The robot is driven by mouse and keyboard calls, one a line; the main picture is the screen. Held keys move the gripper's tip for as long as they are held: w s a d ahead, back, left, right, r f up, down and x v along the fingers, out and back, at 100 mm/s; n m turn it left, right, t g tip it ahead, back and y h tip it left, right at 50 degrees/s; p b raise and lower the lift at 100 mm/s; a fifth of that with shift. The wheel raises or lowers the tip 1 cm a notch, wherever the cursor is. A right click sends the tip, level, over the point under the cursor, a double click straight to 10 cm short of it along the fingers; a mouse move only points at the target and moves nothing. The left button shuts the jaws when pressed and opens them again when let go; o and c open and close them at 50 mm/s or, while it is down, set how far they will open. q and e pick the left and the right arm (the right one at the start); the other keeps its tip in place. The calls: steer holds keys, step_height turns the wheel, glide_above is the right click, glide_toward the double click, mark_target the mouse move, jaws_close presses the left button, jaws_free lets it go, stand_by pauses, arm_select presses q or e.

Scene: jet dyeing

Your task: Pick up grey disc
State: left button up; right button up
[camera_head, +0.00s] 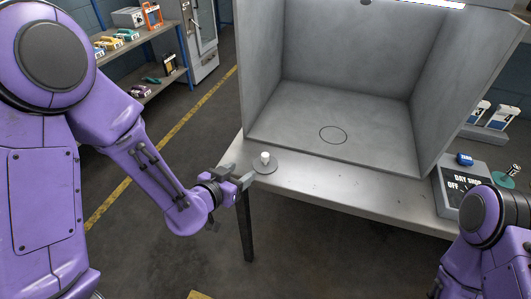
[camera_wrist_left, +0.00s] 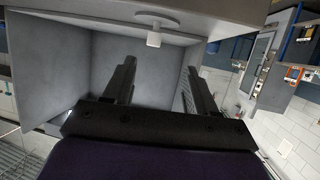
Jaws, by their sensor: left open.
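The grey disc (camera_head: 264,168) lies flat on the left front of the metal table and has a short white knob on top. In the left wrist view the disc (camera_wrist_left: 170,18) shows at the top, upside down, ahead of the fingertips. My left gripper (camera_head: 243,180) is at the table's left front edge, just short of the disc. Its jaws (camera_wrist_left: 158,68) are open, with nothing between them. The disc is outside the jaws. My right arm shows at the lower right, but its gripper is out of view.
A grey booth (camera_head: 340,75) stands on the table (camera_head: 345,188), with a thin circle (camera_head: 333,135) marked on its floor. A dark control box (camera_head: 463,185) with a blue button is at right. A shelf (camera_head: 130,45) with small items stands behind left. The booth floor is clear.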

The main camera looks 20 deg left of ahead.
mark_target(263, 157)
arm_select(q)
steer(key=x, duration=0.3)
steer(key=b+x, duration=0.1)
steer(key=x, duration=0.3)
steer(key=d+r+x, duration=0.1)
steer(key=x, duration=0.2)
steer(key=shift+w+d+f, duration=0.1)
steer(key=shift+w+d, duration=0.05)
steer(key=shift+w, duration=0.15)
steer(key=shift+w+f, duration=0.2)
steer(key=shift+s, duration=0.1)
jaws_close()
steer(key=shift+r, duration=0.15)
